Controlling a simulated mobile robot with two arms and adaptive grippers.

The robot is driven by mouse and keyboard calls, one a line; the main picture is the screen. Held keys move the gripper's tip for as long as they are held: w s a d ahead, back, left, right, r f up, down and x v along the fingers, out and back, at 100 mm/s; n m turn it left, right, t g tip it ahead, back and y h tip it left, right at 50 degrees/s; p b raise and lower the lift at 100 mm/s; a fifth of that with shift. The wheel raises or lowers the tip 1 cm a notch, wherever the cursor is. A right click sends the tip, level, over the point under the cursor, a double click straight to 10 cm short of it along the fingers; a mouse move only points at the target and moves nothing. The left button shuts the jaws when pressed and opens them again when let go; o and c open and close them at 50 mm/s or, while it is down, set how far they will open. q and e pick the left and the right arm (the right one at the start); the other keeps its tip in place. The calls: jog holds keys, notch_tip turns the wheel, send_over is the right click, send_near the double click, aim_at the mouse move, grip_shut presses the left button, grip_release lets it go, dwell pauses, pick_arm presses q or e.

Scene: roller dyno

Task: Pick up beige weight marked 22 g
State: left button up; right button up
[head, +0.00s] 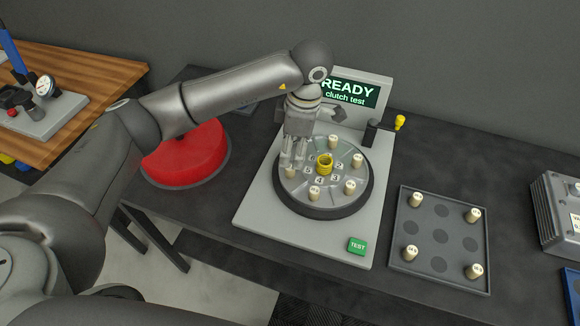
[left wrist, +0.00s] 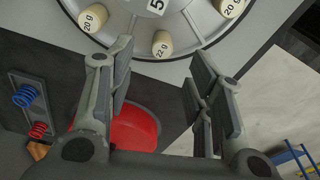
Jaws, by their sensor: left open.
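The beige weight marked 22 g (left wrist: 162,44) stands near the rim of the round disc, by the sector labelled 5, in the left wrist view. In the head view it appears to be the pale weight (head: 290,172) at the disc's left edge, partly hidden by my fingers. My left gripper (head: 294,156) is open and points down at that edge. In the left wrist view, its fingers (left wrist: 161,62) spread on either side of the 22 g weight, with nothing held. My right gripper is not in view.
Other weights, one marked 20 g (left wrist: 94,18), sit around the disc (head: 322,210). A yellow hub (head: 325,163) rises at its centre. A display reading READY (head: 347,90) stands behind. A grey tray (head: 438,258) with several weights is right; a red round object (head: 187,155) is left.

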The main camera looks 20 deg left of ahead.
aim_at(290, 167)
pick_arm(q)
jog(key=f+p, duration=0.2)
jog(key=f, duration=0.3)
jog(key=shift+s+a+f+p, duration=0.2)
jog(key=shift+a+p, duration=0.1)
jog(key=shift+p, duration=0.1)
jog(key=shift+f, duration=0.15)
jog(key=c, duration=0.9)
